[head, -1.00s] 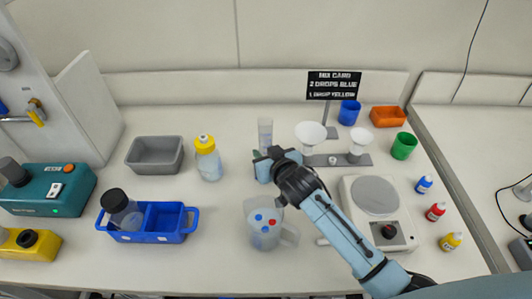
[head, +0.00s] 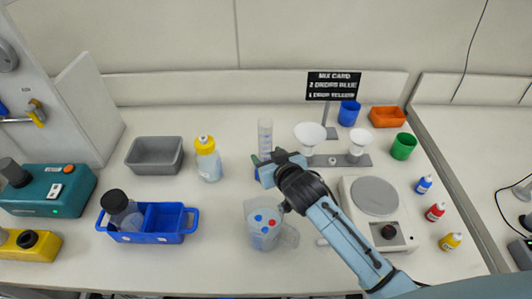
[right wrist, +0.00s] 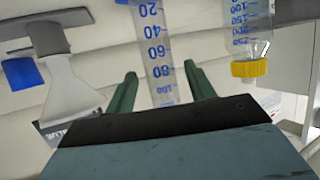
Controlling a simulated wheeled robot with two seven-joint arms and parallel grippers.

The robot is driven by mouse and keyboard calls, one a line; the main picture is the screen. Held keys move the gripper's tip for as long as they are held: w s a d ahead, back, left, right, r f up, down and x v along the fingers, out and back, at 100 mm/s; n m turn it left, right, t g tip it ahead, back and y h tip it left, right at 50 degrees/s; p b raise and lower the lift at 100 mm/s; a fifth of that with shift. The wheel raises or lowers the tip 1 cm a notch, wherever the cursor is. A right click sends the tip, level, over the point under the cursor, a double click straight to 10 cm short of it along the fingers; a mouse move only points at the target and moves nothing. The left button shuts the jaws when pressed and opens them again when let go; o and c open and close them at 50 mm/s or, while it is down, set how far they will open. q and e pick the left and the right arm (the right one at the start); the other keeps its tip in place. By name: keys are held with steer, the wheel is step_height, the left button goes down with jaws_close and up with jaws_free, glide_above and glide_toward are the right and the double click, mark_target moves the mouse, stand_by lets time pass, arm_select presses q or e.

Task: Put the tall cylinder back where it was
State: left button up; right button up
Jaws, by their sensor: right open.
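The tall cylinder (head: 265,132) is clear with graduation marks and stands upright on the table near the middle of the head view. Its lower part is partly hidden by my right gripper (head: 259,163). In the right wrist view, the cylinder (right wrist: 153,30) with blue numbers lies between the two green fingers of my right gripper (right wrist: 160,74). The fingers are open, with a gap visible on both sides of the cylinder. My left gripper is not in view.
A beaker (head: 264,232) with red and blue dots stands in front of the gripper. A yellow-capped bottle (head: 208,160) is left of the cylinder. A funnel stand (head: 340,160) and hotplate (head: 376,197) are to the right. The table between blue caddy (head: 148,237) and beaker is clear.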

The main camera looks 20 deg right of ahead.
mark_target(268, 156)
steer(key=shift+v, duration=2.6)
